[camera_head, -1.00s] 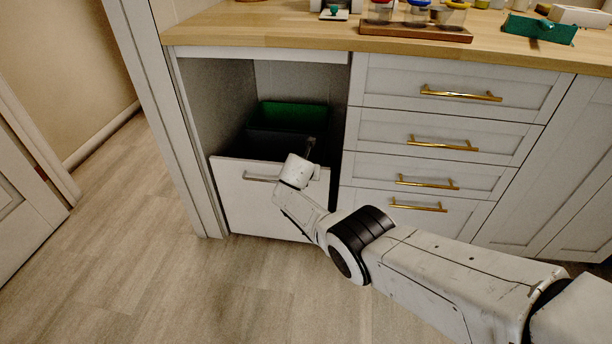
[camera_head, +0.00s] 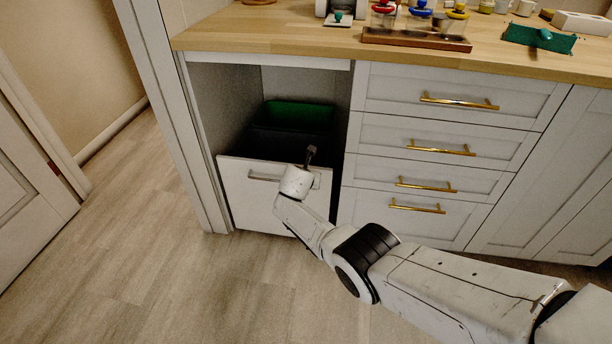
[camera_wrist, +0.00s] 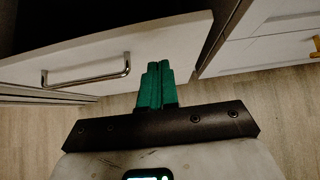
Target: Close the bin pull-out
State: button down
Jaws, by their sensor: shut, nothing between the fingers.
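The bin pull-out (camera_head: 245,200) has a white front with a silver bar handle (camera_head: 264,178). It stands low in the cabinet at left, with a green bin (camera_head: 300,113) and a dark bin visible behind and above the front. In the head view my gripper (camera_head: 311,152) is at the top right of the pull-out front. The wrist view shows the pull-out front (camera_wrist: 120,55) and its handle (camera_wrist: 86,77) left of my gripper (camera_wrist: 157,72). Its green fingers are shut together and empty, near the right part of the front. Whether they touch it cannot be told.
A wooden counter (camera_head: 270,39) runs above. A stack of white drawers with gold handles (camera_head: 440,148) stands right of the pull-out. A doorway and door (camera_head: 25,190) are at left. The wood floor (camera_head: 150,270) in front is clear.

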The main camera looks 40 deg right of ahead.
jog(key=p+v, duration=0.6)
jog(key=v, duration=0.3)
jog(key=shift+a+f, duration=0.2)
jog(key=shift+f, duration=0.15)
jog(key=shift+s, duration=0.15)
jog(key=s+a+m+g+y, duration=0.1)
jog(key=s+a+m+y, duration=0.1)
jog(key=s+a+m, duration=0.65)
jog(key=s+a+m+g+y, duration=0.2)
jog(key=s+m, duration=0.4)
jog(key=s, duration=0.7)
jog(key=s+a+m+g+y, duration=0.1)
jog(key=s+a+m+y, duration=0.1)
jog(key=s+a+m, duration=0.7)
jog(key=s+d+r+m+y+p, duration=0.1)
jog(key=s+r+m+y+p, duration=0.1)
jog(key=s+r, duration=0.5)
notch_tip(320, 180, up, 13)
jog(key=s+p, duration=0.2)
jog(key=p, duration=1.3)
jog(key=shift+d+r+g, duration=0.2)
jog(key=shift+r+g, duration=0.05)
jog(key=shift+g, duration=0.05)
